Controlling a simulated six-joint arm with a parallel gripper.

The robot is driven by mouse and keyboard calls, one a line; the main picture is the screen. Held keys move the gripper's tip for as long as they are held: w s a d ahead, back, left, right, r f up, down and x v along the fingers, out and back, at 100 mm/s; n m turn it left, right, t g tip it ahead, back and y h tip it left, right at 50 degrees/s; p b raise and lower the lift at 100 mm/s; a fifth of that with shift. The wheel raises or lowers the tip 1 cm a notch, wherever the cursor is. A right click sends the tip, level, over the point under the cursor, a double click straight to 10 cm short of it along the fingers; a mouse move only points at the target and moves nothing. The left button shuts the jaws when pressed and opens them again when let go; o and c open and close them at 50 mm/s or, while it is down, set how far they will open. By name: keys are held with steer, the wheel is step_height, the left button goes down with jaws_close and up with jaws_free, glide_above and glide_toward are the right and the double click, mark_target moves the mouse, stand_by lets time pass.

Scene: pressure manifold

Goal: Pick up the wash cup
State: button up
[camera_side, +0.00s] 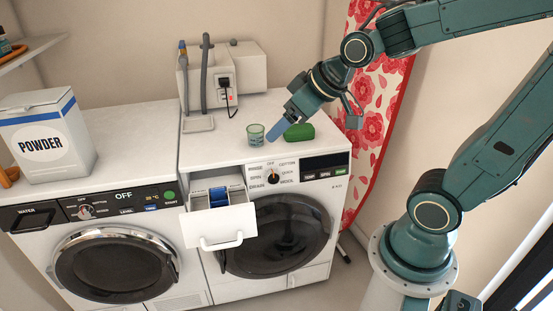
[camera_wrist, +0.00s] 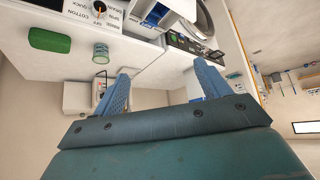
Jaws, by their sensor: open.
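The wash cup, a small pale green see-through cup (camera_side: 255,135), stands upright on top of the right-hand washing machine. The cup also shows in the wrist view (camera_wrist: 101,53), up and to the left of the fingers. My gripper (camera_side: 275,132) appears just right of the cup in the side view, its blue fingers pointing down and left. In the wrist view my gripper (camera_wrist: 162,70) has its fingers spread with nothing between them. The cup is outside the fingers; whether they are level with it I cannot tell.
A green block (camera_side: 299,132) lies right of the cup. Behind stands a white box device with hoses (camera_side: 235,75). The right-hand machine's detergent drawer (camera_side: 220,224) is pulled out. A powder box (camera_side: 42,140) stands on the left machine. The worktop left of the cup is mostly clear.

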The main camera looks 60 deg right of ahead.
steer(key=w+d+f+t, duration=0.2)
steer(key=w+d+f, duration=0.2)
steer(key=w, duration=0.4)
steer(key=m+t+h, duration=0.3)
steer(key=m+h, duration=0.2)
glide_toward(260, 138)
steer(key=shift+s+a+r, duration=0.15)
steer(key=shift+s+r, duration=0.05)
steer(key=shift+s, duration=0.15)
steer(key=shift+w, duration=0.15)
steer(key=shift+x, duration=4.2)
steer(key=shift+x, duration=2.55)
steer(key=c, duration=1)
